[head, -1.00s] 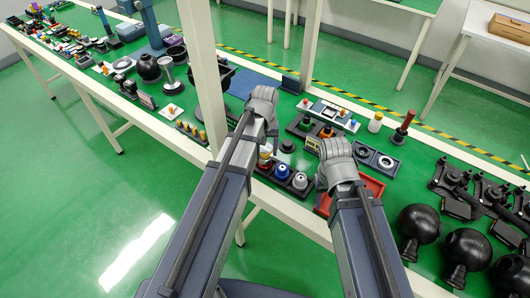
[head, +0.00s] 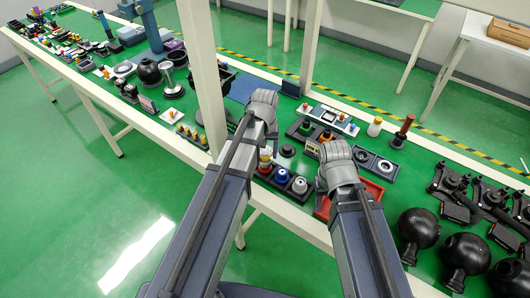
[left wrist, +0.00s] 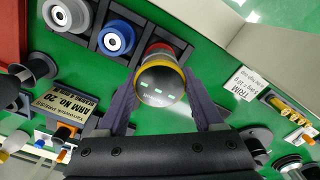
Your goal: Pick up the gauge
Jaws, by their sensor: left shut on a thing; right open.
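The gauge (left wrist: 160,82) shows in the left wrist view as a round body with a dark face, green marks, a yellow ring and a red part behind. My left gripper (left wrist: 163,103) is shut on it, with one finger on each side. In the head view the gauge (head: 265,154) is a small partly hidden patch beneath my left wrist, and the left fingers (head: 268,145) are mostly hidden. Whether the gauge touches the stand behind it I cannot tell. My right gripper (head: 323,188) is open, its fingers largely hidden behind its wrist, over the red tray (head: 374,192).
A dark holder with a blue-ringed part (left wrist: 116,39) and a grey-white part (left wrist: 66,12) sits beside the gauge. A label plate (left wrist: 69,106) and small fittings stand close by. Black spheres (head: 418,228) stand at the right. A white post (head: 203,75) rises left of my left arm.

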